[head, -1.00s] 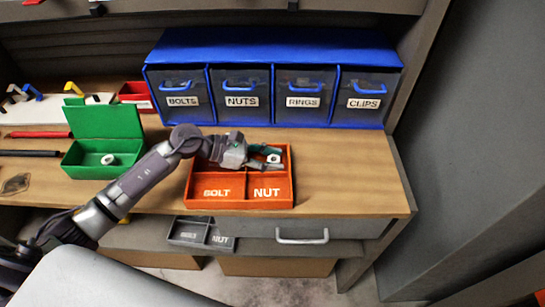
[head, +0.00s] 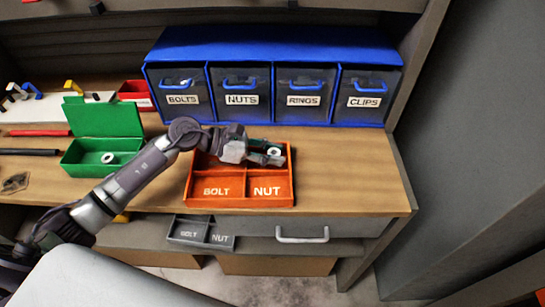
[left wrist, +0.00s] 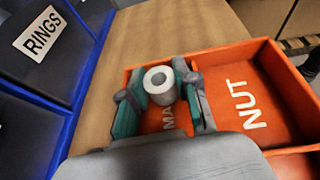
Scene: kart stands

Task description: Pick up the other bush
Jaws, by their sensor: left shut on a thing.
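A pale grey ring-shaped bush (head: 273,151) is between the fingers of my left gripper (head: 270,156), over the back right compartment of the orange tray (head: 291,185). In the left wrist view the bush (left wrist: 159,84) sits between the two green-padded fingers of the gripper (left wrist: 160,95), its round hole facing the camera. The gripper is shut on it. Lettering starting "MA" shows below it, partly hidden by the gripper. Whether the bush clears the tray floor is hard to tell. Another pale bush (head: 108,158) lies in the open green box (head: 85,168). My right gripper is not in view.
A blue drawer cabinet (head: 270,45) labelled BOLTS, NUTS, RINGS and CLIPS stands behind the tray. A red bin (head: 134,93) is behind the green box. A grey BOLT/NUT tray (head: 201,232) is below the bench top. The bench right of the orange tray is clear.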

